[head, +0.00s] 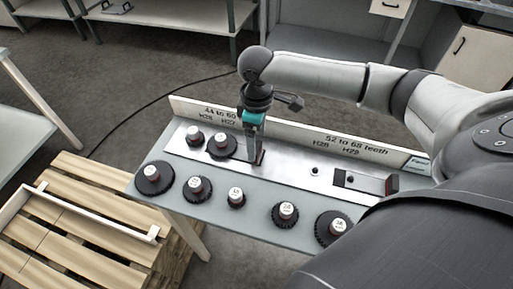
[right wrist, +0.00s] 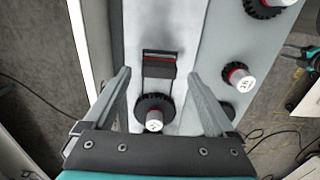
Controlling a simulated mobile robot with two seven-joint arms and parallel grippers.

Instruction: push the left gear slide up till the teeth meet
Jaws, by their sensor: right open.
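The left gear slide (right wrist: 160,67) is a dark block in a slot on the metal plate. A black toothed gear with a white hub (right wrist: 154,120) sits at one end of it; in the head view this gear (head: 221,147) is left of my right gripper (head: 256,156). My right gripper is open and points down over the slide, one finger on each side in the right wrist view. It hides much of the slide in the head view. My left gripper is not in view.
A right slide (head: 365,181) and a small peg (head: 315,170) are on the plate (head: 285,172). Several loose gears (head: 196,189) line the table's front edge. A labelled white board (head: 312,140) runs along the back. A wooden pallet (head: 85,235) lies at lower left.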

